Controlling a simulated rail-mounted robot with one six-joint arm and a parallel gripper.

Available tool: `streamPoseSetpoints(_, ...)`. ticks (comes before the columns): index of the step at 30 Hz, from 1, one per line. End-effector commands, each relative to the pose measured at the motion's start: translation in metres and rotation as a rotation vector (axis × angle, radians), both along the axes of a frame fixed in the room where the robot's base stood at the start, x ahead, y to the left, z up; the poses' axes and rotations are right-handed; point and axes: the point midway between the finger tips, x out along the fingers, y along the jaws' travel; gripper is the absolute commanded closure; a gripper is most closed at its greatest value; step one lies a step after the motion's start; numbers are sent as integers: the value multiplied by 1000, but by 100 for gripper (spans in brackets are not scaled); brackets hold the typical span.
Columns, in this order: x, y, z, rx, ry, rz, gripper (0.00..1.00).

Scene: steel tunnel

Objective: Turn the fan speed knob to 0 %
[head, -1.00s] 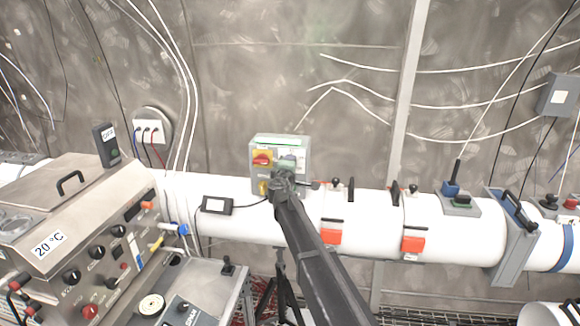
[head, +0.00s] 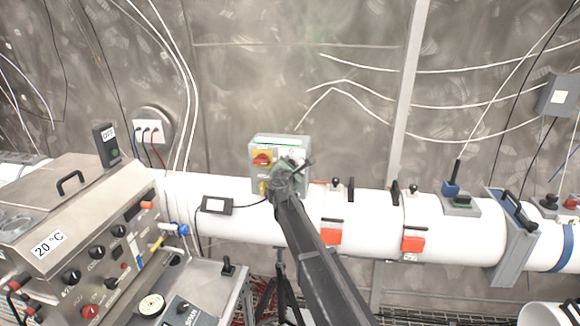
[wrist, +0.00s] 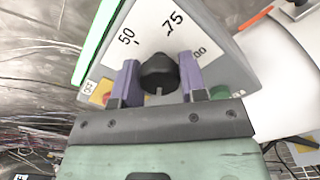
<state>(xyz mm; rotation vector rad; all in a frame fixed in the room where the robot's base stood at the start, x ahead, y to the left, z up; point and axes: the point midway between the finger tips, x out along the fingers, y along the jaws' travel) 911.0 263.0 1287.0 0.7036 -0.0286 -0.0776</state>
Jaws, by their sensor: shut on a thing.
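The grey control box (head: 281,138) sits on the white pipe in the middle of the head view. In the wrist view its white dial face (wrist: 152,28) shows 50, 75 and part of 100. The black fan speed knob (wrist: 158,70) is on this face, with a small light mark at its lower edge. My gripper (wrist: 160,76) has its purple fingers on both sides of the knob and is shut on it. In the head view my gripper (head: 289,172) covers the knob. The 0 % mark is hidden.
A red and yellow switch (head: 263,158) is on the box left of my gripper; a green button (wrist: 219,92) also shows in the wrist view. A small black display (head: 216,205) and orange-handled valves (head: 331,236) are on the pipe nearby. A steel cabinet (head: 75,225) stands left.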

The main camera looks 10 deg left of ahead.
Motion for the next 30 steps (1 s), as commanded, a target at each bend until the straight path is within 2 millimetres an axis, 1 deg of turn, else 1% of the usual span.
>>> streamPoseSetpoints(6, -1, 0, -1, -119, 10, 1, 85)
streamPoseSetpoints(12, -1, 0, -1, -177, 15, 1, 85)
streamPoseSetpoints(27, -1, 0, -1, -195, 17, -1, 85)
streamPoseSetpoints(28, -1, 0, -1, -195, 17, -1, 56)
streamPoseSetpoints(30, -1, 0, -1, -195, 17, -1, 46)
